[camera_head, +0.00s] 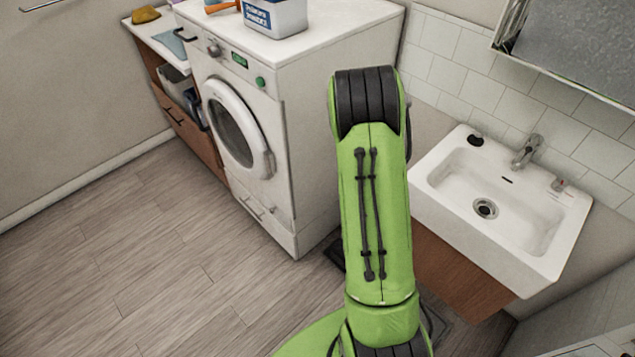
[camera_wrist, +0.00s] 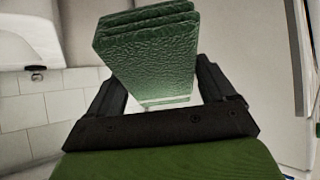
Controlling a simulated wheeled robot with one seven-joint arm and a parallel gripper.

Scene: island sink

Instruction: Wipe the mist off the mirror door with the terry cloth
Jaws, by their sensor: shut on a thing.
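The mirror door (camera_head: 580,40) is at the upper right of the head view, above the sink. Its visible face looks dull, speckled grey, and its upper and right parts are cut off by the frame. In the wrist view, my gripper (camera_wrist: 160,78) is shut on a thick, folded green terry cloth (camera_wrist: 150,55) with a bumpy surface. The cloth sticks out beyond the fingers, its layered edge at the top. In the head view my green arm rises in the middle, and the gripper and held cloth are hidden. No contact between cloth and mirror shows.
A white sink (camera_head: 490,200) with a tap (camera_head: 527,150) is on the right, below a tiled wall. A white washing machine (camera_head: 300,80) stands left of my arm, with a white and blue box (camera_head: 275,18) on top. Bare wooden floor (camera_head: 130,260) lies at left.

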